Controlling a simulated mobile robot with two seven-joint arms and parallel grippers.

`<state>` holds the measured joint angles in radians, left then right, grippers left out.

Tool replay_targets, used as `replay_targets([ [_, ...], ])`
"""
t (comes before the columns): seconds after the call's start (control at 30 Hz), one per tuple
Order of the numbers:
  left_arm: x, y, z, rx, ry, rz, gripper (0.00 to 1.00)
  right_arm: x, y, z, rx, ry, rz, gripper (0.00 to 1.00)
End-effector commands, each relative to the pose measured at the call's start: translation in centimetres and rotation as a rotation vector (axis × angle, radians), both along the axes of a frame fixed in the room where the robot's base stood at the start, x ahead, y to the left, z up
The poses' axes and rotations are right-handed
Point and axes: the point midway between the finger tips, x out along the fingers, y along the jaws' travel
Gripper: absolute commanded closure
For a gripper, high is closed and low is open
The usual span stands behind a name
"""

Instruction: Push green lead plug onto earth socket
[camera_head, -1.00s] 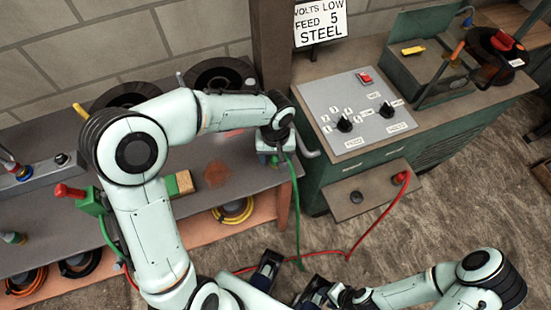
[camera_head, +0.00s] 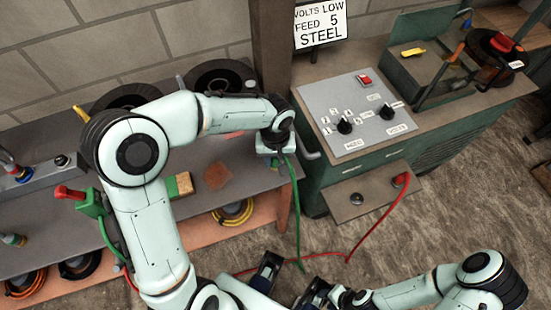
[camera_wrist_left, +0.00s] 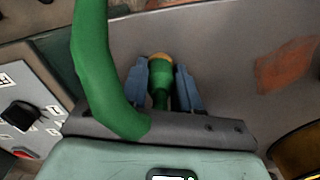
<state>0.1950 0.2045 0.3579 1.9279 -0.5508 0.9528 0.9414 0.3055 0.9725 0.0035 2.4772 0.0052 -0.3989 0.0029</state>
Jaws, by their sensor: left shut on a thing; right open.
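My left gripper (camera_wrist_left: 162,85) is shut on the green lead plug (camera_wrist_left: 160,94), which has an orange-brown tip and sits between the blue fingers. In the head view, this gripper is mostly hidden under my left wrist above the bench's right end. The green lead (camera_head: 297,210) hangs from it towards the floor. On the green machine's front ledge, a dark round socket (camera_head: 356,198) is bare, and a red plug (camera_head: 400,180) with a red lead sits right of it. I cannot tell for sure that the dark one is the earth socket. My right gripper (camera_head: 291,283) is open and empty, low in front.
The machine's control panel (camera_head: 355,113) has two knobs and a red switch. The red lead (camera_head: 365,232) crosses the floor.

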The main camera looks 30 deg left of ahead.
Motion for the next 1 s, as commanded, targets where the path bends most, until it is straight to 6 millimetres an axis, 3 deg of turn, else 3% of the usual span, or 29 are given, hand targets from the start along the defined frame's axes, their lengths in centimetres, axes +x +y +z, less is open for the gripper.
replay_targets([
  [0.27,0.1,0.0,2.5,0.0,-0.004,0.0,0.96,-0.1,0.0,0.4,0.001,0.005,0.002,0.57],
  [0.47,0.2,-0.1,7.3,0.0,-0.008,0.0,0.96,-0.3,0.0,1.0,0.002,0.013,0.003,0.57],
  [0.7,0.1,-0.1,14.3,-0.002,-0.007,-0.001,0.96,-0.4,0.0,2.0,0.003,0.021,0.005,0.57],
  [1.0,0.1,0.0,19.3,0.0,-0.004,-0.001,0.96,-0.1,0.0,3.0,0.004,0.017,0.005,0.57],
])
